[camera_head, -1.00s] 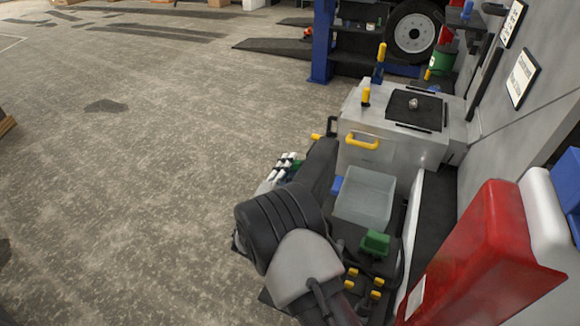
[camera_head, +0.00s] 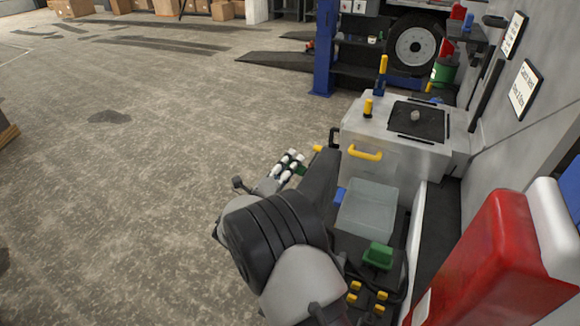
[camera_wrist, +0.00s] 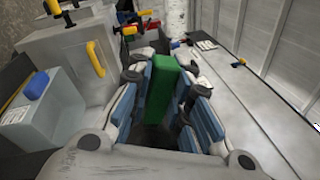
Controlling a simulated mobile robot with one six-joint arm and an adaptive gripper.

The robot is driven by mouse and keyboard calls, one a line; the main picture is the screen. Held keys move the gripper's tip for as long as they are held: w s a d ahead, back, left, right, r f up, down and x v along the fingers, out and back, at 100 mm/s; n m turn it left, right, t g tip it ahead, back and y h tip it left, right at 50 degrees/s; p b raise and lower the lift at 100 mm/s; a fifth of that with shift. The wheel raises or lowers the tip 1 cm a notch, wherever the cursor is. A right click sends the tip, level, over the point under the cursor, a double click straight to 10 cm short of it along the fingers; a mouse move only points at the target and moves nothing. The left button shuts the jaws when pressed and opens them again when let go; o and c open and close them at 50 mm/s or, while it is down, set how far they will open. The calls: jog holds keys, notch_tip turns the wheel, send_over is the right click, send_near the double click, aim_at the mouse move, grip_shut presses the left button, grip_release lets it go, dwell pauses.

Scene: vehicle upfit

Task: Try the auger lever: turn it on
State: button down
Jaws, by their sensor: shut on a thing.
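My gripper (camera_head: 287,166) is shut on a green block (camera_wrist: 160,88), which stands between its blue-padded fingers in the wrist view. In the head view my gripper is small and partly behind my arm, left of the grey metal box (camera_head: 395,148). Several yellow-tipped parts sit on or by that box: a tall lever (camera_head: 382,76) at its back, a short knob (camera_head: 367,107) on its top edge, and a small yellow piece (camera_head: 318,149) at its left side. I cannot tell which is the auger lever. My gripper is apart from all of them.
A yellow handle (camera_head: 365,153) is on the box front. A red canister (camera_head: 490,262) and a wall are at right. Open floor (camera_head: 150,190) lies left.

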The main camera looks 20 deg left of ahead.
jog(key=shift+d+r+m+h, duration=0.2)
jog(key=shift+r+m+h, duration=0.15)
jog(key=shift+m, duration=0.75)
jog(key=shift+r, duration=0.1)
jog(key=c, duration=1.5)
grip_release()
jog(key=shift+o, duration=0.2)
jog(key=v, duration=1.2)
jog(key=shift+r, duration=0.25)
jog(key=shift+s, duration=0.1)
